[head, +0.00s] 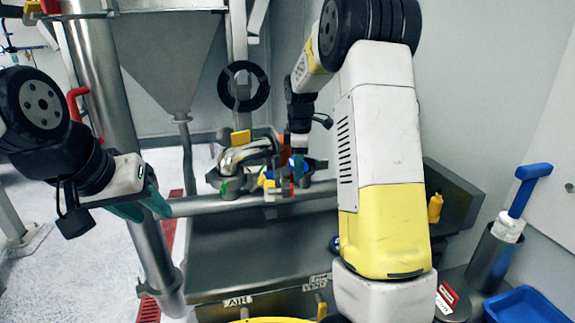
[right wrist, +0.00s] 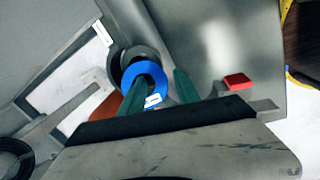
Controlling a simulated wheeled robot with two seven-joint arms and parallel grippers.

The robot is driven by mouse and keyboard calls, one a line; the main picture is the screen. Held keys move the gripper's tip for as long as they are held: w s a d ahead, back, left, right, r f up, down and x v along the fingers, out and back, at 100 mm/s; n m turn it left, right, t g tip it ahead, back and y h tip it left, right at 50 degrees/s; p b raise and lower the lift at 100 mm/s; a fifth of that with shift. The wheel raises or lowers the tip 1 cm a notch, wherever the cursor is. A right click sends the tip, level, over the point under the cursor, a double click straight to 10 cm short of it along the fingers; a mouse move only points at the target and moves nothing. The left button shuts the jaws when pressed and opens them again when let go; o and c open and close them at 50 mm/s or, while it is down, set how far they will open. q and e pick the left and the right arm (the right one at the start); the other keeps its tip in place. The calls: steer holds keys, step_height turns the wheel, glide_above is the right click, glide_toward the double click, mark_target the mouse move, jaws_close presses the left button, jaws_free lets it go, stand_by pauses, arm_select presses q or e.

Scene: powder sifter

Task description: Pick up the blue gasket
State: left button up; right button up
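The blue gasket (right wrist: 160,81) is a ring in the right wrist view, at the end of a grey round pipe part. My right gripper (right wrist: 158,80) has its two green fingers apart. The left finger overlaps the ring's opening, and the right finger is just beyond its right side. I cannot tell whether the left finger passes into the hole or only lies in front of it. In the head view, my right arm reaches down to the pipework, where a small bit of blue shows and the fingers are mostly hidden. My left gripper (head: 146,207) is empty, its green fingers apart, beside the steel post.
A steel hopper (head: 172,55) and a horizontal pipe (head: 240,203) stand around the work area. A black ring (head: 243,105) hangs behind. A blue-handled brush (head: 530,185) and a blue tray (head: 527,307) are at the right. A red block (right wrist: 237,81) is right of my fingers.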

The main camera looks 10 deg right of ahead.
jaws_close()
steer(key=shift+r, duration=0.1)
